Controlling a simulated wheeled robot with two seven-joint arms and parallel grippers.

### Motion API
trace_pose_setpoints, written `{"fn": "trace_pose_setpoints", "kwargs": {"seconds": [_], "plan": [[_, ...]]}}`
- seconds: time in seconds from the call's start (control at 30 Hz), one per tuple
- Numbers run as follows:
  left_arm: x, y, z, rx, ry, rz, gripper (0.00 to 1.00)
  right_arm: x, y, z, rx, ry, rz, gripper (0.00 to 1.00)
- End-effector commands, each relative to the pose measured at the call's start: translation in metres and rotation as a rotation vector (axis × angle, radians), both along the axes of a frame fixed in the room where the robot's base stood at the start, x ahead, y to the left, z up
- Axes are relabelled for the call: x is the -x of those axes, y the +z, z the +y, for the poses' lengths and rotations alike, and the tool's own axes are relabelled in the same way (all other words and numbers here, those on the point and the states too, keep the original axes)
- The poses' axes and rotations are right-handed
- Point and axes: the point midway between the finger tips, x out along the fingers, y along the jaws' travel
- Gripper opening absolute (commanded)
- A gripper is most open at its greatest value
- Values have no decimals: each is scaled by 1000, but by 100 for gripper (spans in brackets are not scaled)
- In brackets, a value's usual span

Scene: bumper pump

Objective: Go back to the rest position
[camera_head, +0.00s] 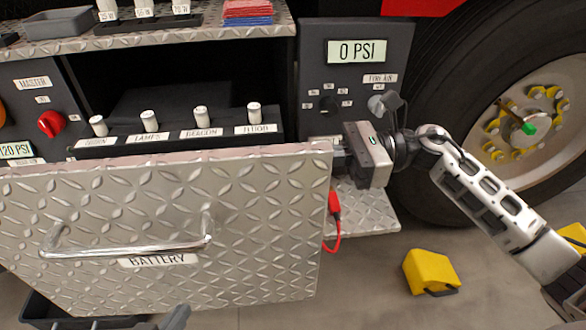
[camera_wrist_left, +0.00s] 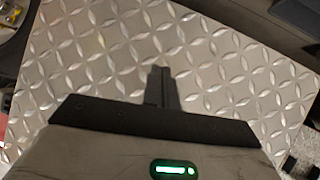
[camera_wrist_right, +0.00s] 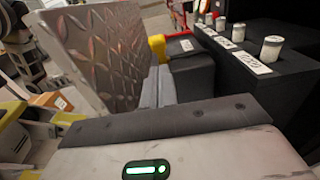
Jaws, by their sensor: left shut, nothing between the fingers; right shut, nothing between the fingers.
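The diamond-plate panel labelled BATTERY (camera_head: 260,225), with a long handle (camera_head: 130,248), fills the lower left of the head view. My right arm comes in from the right, and its gripper (camera_head: 341,158) is at the panel's upper right edge, its fingertips partly hidden there. Only a grey piece shows at the head view's bottom edge.
A row of white-capped knobs (camera_head: 149,121) stands behind the panel, with a 0 PSI gauge panel (camera_head: 357,52) at its right. A red clamp with cable (camera_head: 334,205) hangs by the panel's right edge. A yellow chock (camera_head: 430,272) lies on the floor near the large tire (camera_head: 455,70).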

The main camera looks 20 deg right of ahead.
Motion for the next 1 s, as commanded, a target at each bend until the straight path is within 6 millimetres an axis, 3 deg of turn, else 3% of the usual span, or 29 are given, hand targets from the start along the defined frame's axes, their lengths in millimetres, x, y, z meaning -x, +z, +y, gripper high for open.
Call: {"fn": "trace_pose_setpoints", "kwargs": {"seconds": [0.67, 0.87, 1.0], "plan": [[4, 2, 0, 8, -3, -18, 0, 1, 0, -7, 1, 5, 2, 0], [5, 6, 1, -4, -6, 3, 0, 0, 3, 5, 0, -2, 2, 0], [7, -1, 4, -28, 0, 68, 0, -2, 3, 23, -5, -15, 3, 0]]}}
